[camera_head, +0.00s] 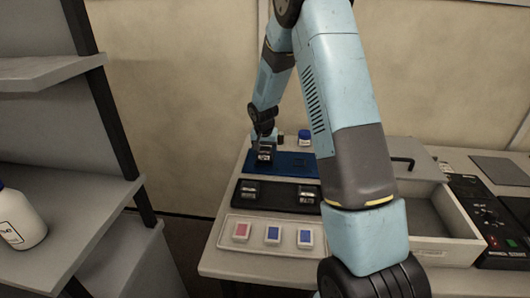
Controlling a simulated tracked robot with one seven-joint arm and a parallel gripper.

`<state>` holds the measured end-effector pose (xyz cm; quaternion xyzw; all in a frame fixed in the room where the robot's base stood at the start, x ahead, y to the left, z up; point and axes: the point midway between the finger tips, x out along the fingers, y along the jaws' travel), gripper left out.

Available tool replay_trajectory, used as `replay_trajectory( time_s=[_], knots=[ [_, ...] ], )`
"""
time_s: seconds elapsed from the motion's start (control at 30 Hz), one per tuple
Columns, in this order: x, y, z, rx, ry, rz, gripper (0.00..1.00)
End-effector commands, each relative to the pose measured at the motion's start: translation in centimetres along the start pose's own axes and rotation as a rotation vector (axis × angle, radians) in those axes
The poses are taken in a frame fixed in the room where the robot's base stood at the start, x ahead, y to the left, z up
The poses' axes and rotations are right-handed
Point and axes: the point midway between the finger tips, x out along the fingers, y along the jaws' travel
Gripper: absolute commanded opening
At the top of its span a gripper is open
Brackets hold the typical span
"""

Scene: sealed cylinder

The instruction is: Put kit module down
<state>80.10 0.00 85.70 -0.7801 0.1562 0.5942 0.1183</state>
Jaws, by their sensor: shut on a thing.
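My gripper (264,142) is at the far left of the bench, pointing down and shut on a small dark kit module (264,155). The module is at the left end of the blue tray (292,168). I cannot tell whether it touches the tray or hangs just above it. My arm hides part of the bench to the right of the trays.
A pale tray (262,250) at the front holds a red block (241,232) and two blue ones. A blue-capped jar (304,137) stands behind the blue tray. An open drawer-like box (440,235) and a black control panel (487,220) are right. Shelves with a white bottle (18,218) stand left.

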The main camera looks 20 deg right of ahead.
Motion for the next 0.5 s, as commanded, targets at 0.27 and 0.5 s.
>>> replay_trajectory(
  time_s=[0.27,0.5],
  knots=[
    [0.43,-0.06,0.13,0.0,0.001,-0.001,0.33],
    [0.88,-0.12,0.3,-0.001,0.0,-0.001,0.69]
  ],
)
